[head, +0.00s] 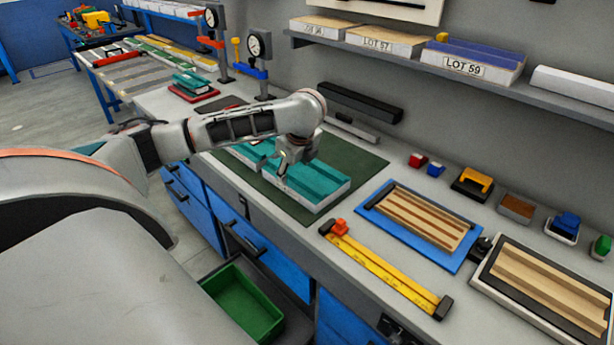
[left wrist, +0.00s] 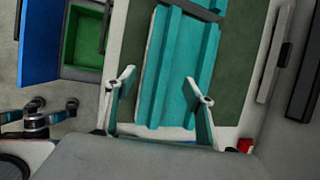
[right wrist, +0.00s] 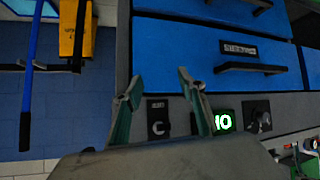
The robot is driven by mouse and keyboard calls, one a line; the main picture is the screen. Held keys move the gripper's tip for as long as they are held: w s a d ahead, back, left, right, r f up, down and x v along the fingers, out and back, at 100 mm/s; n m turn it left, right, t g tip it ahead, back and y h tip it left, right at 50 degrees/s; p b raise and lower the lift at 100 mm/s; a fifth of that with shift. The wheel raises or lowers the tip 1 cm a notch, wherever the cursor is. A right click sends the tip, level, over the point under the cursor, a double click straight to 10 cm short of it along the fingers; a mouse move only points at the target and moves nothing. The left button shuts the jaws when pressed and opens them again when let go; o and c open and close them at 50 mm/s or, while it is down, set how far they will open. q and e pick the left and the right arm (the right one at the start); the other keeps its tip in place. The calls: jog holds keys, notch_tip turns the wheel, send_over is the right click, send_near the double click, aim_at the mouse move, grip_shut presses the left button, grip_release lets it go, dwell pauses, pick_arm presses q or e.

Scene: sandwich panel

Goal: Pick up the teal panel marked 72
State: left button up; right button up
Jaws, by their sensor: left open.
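A teal ribbed panel with white edges (head: 322,186) lies on the dark green mat (head: 365,160) on the bench. A second teal panel (head: 245,153) lies left of it, partly hidden by my left arm. I cannot read the number 72 on either. My left gripper (head: 287,176) is over the nearer panel. In the left wrist view, my left gripper (left wrist: 160,77) is open, its fingers apart over the end of a teal panel (left wrist: 180,60); I cannot tell whether they touch it. My right gripper (right wrist: 160,78) is open and empty in front of blue drawers (right wrist: 180,50).
A yellow ruler (head: 385,272), a blue-framed wooden panel (head: 465,254) and a dark-framed one (head: 490,280) lie to the right. A shelf (head: 570,92) with lot boxes overhangs the back. A black bar (head: 360,103) runs behind the mat. A green bin (head: 243,300) sits below.

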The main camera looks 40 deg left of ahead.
aim_at(290, 180)
pick_arm(q)
jog(key=x, duration=0.4)
jog(key=shift+s+a+f, duration=0.3)
jog(key=shift+a, duration=0.05)
jog(key=shift+w+a+f, duration=0.1)
jog(key=shift+w+f, duration=0.1)
jog(key=shift+f, duration=0.1)
jog(key=c, duration=1.5)
